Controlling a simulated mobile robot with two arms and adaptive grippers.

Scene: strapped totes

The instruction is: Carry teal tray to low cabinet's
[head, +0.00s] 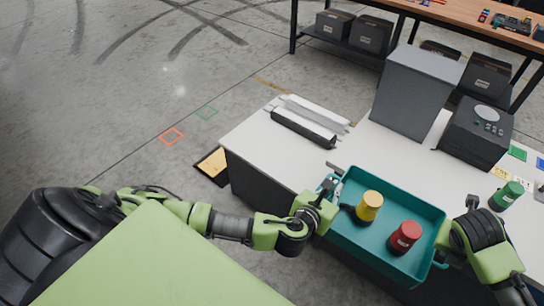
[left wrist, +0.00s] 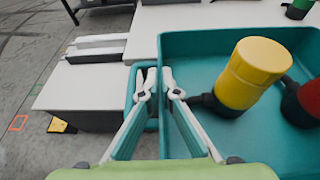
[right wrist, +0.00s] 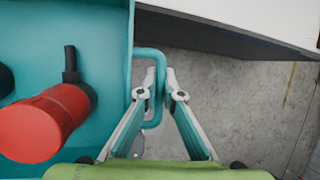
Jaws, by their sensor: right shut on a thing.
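The teal tray (head: 385,257) is at the front edge of the white worktop and looks about level; I cannot tell whether it still touches the top. A yellow canister (head: 369,206) and a red canister (head: 405,237), each with a dark stub, are inside. My left gripper (left wrist: 160,75) has its fingertips close together at the tray's left handle (left wrist: 134,92); whether they grip it is unclear. My right gripper (right wrist: 161,77) is shut on the tray's right handle (right wrist: 148,53). The red canister also shows in the right wrist view (right wrist: 40,125). I cannot pick out the low cabinet.
The white worktop (head: 350,155) holds a grey bin (head: 415,95), a dark machine (head: 475,133), a green canister (head: 506,195) and long bars (head: 303,127). A wooden bench (head: 470,18) with dark boxes below stands behind. Open concrete floor (head: 130,100) lies left.

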